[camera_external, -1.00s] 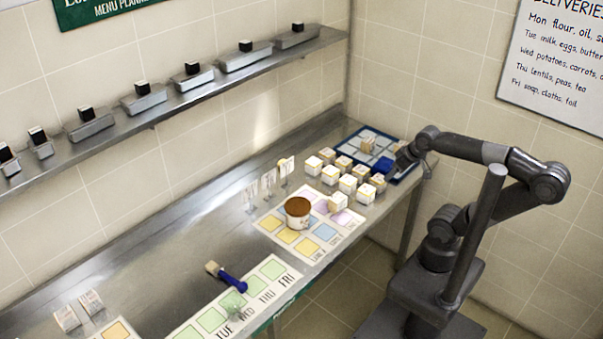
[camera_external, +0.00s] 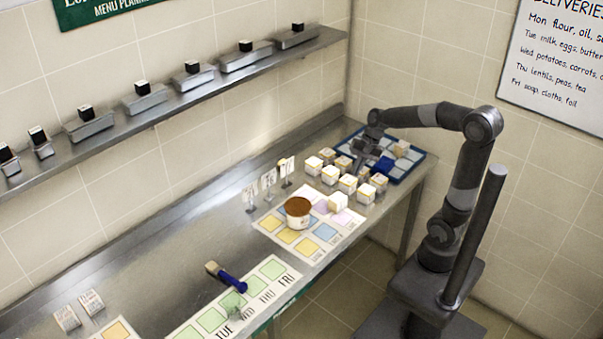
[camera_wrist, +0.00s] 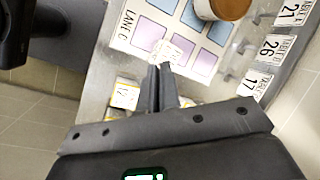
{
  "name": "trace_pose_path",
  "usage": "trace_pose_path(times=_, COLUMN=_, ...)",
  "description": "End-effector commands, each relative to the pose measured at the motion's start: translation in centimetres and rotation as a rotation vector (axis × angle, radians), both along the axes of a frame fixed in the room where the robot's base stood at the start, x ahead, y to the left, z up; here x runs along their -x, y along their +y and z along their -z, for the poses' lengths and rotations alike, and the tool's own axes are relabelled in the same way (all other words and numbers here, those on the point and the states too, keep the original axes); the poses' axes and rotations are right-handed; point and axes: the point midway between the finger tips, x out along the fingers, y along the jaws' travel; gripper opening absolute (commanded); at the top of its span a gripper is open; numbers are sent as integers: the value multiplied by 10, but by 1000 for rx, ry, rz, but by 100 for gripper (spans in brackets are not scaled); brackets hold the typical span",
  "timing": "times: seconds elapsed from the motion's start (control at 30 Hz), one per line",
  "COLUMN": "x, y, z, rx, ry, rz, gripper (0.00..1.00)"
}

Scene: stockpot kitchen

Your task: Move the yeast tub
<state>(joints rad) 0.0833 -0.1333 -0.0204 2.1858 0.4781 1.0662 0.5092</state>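A round white tub with a brown top (camera_external: 298,212), the only tub I see, stands upright on the coloured mat (camera_external: 268,224) on the steel counter. Its label is too small to read. Its brown top also shows at the upper edge of the wrist view (camera_wrist: 228,8), partly cut off. My gripper (camera_external: 362,152) is above the far right of the counter, near the blue tray, well apart from the tub. In the wrist view the fingers (camera_wrist: 162,68) are together with nothing seen between them.
Several white boxes (camera_external: 348,184) stand between the mat and the blue tray (camera_external: 417,163). Upright number cards (camera_external: 268,182) stand behind the mat. A blue-handled brush (camera_external: 231,281) lies left of it. Bare counter lies behind the brush.

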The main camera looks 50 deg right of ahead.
Motion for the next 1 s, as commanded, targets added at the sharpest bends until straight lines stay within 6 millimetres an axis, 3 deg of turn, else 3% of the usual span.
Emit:
trace_pose_path(times=0.3, x=-75, y=8, z=45, rx=-241, ry=298, rz=333, gripper=0)
trace_pose_path(times=0.5, x=-110, y=10, z=72, rx=-351, ry=448, rz=496, gripper=0)
trace_pose_path(times=0.77, x=-125, y=13, z=86, rx=-400, ry=516, rz=567, gripper=0)
trace_pose_path(times=1.0, x=-124, y=38, z=111, rx=-399, ry=519, rz=565, gripper=0)
